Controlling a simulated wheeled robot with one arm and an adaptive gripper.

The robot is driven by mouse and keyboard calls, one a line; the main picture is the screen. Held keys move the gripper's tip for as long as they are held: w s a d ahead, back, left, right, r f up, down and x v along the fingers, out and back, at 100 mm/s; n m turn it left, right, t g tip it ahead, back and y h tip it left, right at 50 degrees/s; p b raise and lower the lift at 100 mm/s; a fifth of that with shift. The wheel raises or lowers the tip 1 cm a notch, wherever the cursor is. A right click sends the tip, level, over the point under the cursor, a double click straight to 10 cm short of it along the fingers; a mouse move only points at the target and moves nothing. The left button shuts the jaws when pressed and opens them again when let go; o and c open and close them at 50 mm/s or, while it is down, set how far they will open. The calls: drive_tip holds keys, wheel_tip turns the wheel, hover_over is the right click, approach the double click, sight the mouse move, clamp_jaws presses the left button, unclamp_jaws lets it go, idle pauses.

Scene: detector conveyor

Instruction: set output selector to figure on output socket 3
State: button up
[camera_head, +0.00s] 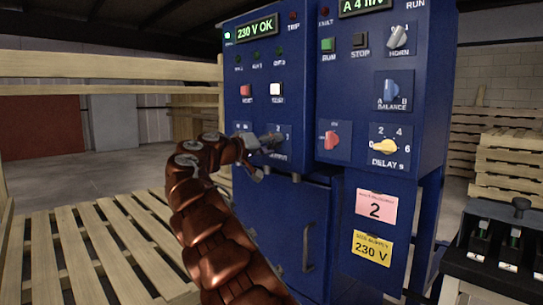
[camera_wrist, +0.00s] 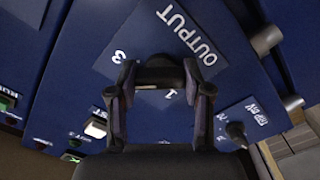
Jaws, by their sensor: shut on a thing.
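My gripper (camera_head: 262,147) is at the lower left of the blue cabinet's front, at the output selector plate (camera_head: 286,133). In the wrist view my gripper (camera_wrist: 159,88) is shut on the dark output selector knob (camera_wrist: 159,74), one finger on each side. The selector plate (camera_wrist: 196,20) reads OUTPUT, with a 3 and a 1 visible; other marks are hidden by my gripper. The knob's pointing direction cannot be told. A pink label (camera_head: 375,207) with a 2 is on the cabinet's lower right; its small top line is unreadable. Output socket 3 cannot be made out.
A red knob (camera_head: 332,141) and the yellow delay knob (camera_head: 384,146) sit right of my gripper; white (camera_head: 275,90) and red (camera_head: 245,91) buttons are above. A yellow label (camera_head: 371,247) reads 230 V. A bench device (camera_head: 500,280) stands at right, pallets (camera_head: 95,245) at left.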

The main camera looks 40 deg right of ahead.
drive_tip(key=shift+f+m+b, duration=0.1)
drive_tip(key=shift+m+b, duration=0.95)
drive_tip(key=shift+m, duration=0.55)
drive_tip(key=o, duration=1.2)
drive_tip(key=shift+c, duration=0.2)
drive_tip(key=shift+a, duration=0.15)
drive_tip(key=a, duration=1.1)
drive_tip(key=shift+w+a, duration=0.15)
drive_tip(key=shift+a, duration=0.2)
